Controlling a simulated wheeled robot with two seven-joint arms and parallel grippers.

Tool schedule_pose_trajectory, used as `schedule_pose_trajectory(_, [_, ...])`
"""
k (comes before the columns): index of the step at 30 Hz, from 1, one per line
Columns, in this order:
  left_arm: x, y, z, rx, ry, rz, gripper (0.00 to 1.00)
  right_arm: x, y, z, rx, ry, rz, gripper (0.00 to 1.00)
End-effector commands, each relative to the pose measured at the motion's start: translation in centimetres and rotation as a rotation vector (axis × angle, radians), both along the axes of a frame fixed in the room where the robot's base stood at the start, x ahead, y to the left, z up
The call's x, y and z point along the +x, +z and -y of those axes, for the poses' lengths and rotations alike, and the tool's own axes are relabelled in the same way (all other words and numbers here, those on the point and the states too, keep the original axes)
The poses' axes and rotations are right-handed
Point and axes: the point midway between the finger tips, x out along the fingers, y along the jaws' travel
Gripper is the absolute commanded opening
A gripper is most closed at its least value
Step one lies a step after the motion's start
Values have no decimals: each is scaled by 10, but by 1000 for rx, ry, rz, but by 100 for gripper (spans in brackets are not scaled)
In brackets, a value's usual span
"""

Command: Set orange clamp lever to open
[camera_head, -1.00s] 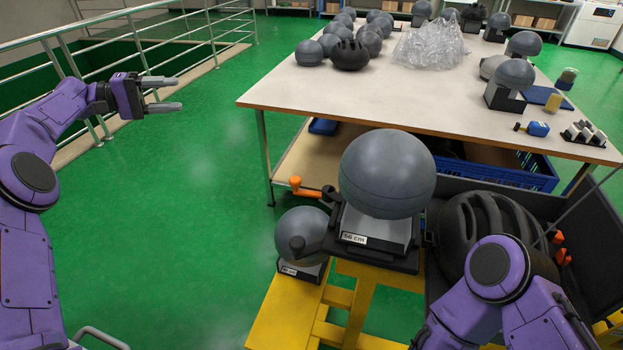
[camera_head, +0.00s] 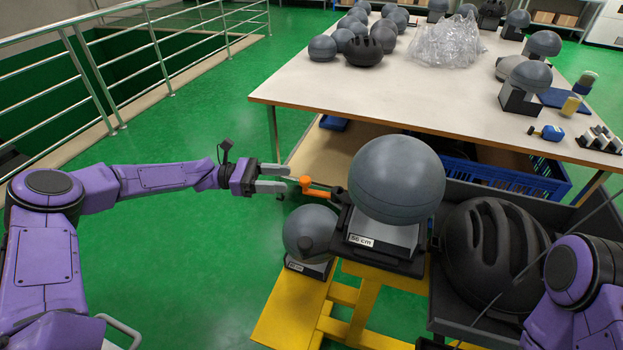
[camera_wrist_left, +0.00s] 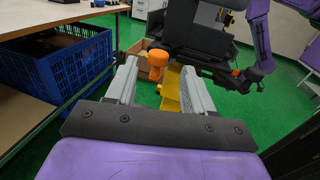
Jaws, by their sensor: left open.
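The orange clamp lever (camera_head: 318,188) sticks out to the left of the black clamp base under the large grey headform (camera_head: 397,180), which is labelled 56 cm. The lever's round knob is at its left end. My left gripper (camera_head: 285,179) is open, its two fingers pointing right, with the knob close to the fingertips. In the left wrist view the orange knob (camera_wrist_left: 157,60) shows between and just beyond the open fingers (camera_wrist_left: 157,85). I cannot tell whether they touch it. My right arm is at the lower right, and its gripper is out of sight.
A smaller grey headform (camera_head: 310,232) stands on the yellow frame (camera_head: 290,312) below the lever. A black helmet (camera_head: 497,250) lies in a dark tray at right. The table (camera_head: 400,100) holds headforms and a plastic bag. A blue crate (camera_wrist_left: 50,70) sits beneath it.

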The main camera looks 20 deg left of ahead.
Motion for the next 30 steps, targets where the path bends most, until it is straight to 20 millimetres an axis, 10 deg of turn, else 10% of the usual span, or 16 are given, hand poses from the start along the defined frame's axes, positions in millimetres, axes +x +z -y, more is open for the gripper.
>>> schedule_pose_trajectory(9, [14,1,60,2,-2,1,52,0,17,-1,0,-1,0,52])
schedule_pose_trajectory(19, [16,0,68,1,0,2,52,0,18,-1,0,-1,0,52])
schedule_pose_trajectory(24, [17,0,68,1,0,2,4,0,18,-1,0,-1,0,52])
schedule_pose_trajectory(30, [16,0,74,0,-8,3,0,0,16,-1,0,-1,0,52])
